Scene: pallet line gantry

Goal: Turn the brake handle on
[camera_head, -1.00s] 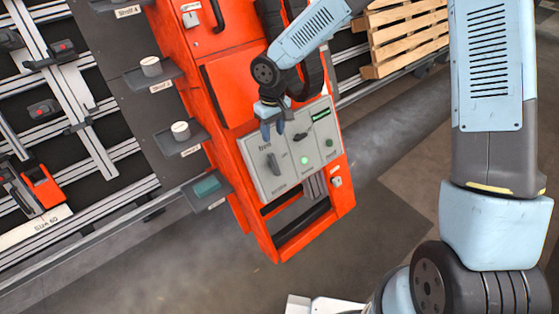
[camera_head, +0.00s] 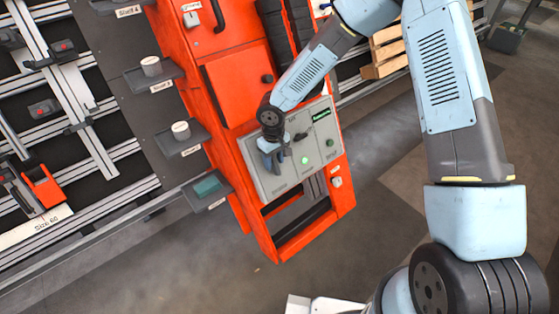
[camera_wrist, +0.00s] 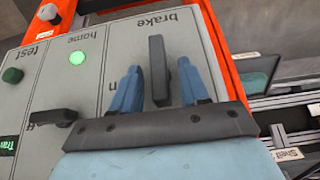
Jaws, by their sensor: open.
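The brake handle (camera_wrist: 157,72) is a dark upright bar on the grey control panel (camera_head: 301,178), beside the word "brake" in the wrist view. It stands between the two blue fingers of my gripper (camera_wrist: 160,66). The fingers are open, one on each side, with a visible gap to the bar. Its lower end and the lettering by it are partly hidden by the fingers. In the head view my gripper (camera_head: 275,160) is at the panel's left part and largely covers the handle.
A second dark handle (camera_wrist: 52,117) lies crosswise beside the gripper. A lit green button (camera_wrist: 77,57) is marked "home", a dark green one (camera_wrist: 12,75) is near "test". The orange cabinet (camera_head: 232,90) carries the panel. Shelves with small items (camera_head: 180,131) stand to the left.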

